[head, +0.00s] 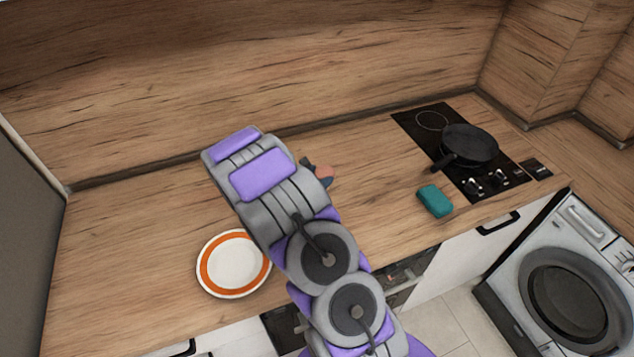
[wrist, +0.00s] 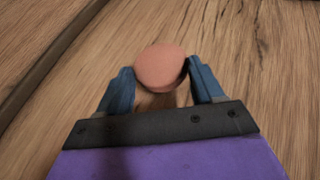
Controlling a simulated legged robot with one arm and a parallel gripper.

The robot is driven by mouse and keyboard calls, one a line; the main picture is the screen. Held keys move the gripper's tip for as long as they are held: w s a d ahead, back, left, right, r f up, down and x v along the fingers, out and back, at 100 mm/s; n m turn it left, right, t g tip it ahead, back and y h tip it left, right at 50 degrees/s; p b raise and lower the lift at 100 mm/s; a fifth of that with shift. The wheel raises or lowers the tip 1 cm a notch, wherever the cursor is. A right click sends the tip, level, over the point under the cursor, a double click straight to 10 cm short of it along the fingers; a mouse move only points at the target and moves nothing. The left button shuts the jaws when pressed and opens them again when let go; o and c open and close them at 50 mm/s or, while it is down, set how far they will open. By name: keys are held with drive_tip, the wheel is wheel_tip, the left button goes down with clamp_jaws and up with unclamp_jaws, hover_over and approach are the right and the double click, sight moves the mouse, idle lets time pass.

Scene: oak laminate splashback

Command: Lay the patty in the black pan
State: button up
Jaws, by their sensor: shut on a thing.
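The patty (wrist: 160,66) is a pinkish-brown round disc between the two blue fingers of my gripper (wrist: 160,88) in the wrist view. My gripper is shut on it. In the head view the patty (head: 324,172) shows just past my arm, beside a dark fingertip of my gripper (head: 316,171); the rest is hidden by my arm. The wooden counter lies beneath; I cannot tell the height above it. The black pan (head: 469,145) sits on the cooktop at the right, its handle pointing to the lower left. It is well to the right of my gripper and looks empty.
A white plate with an orange ring (head: 234,264) lies on the counter at left. A teal sponge (head: 435,201) lies near the black cooktop (head: 413,121). A washing machine (head: 560,290) stands at lower right. The counter between my gripper and the cooktop is clear.

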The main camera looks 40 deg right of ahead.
drive_tip(key=shift+w+d, duration=0.2)
drive_tip(key=shift+w, duration=0.2)
wheel_tip(320, 180, down, 4)
drive_tip(key=shift+r+b, duration=0.2)
drive_tip(key=shift+b, duration=0.4)
drive_tip(key=o, duration=1.3)
drive_tip(key=shift+o, duration=0.2)
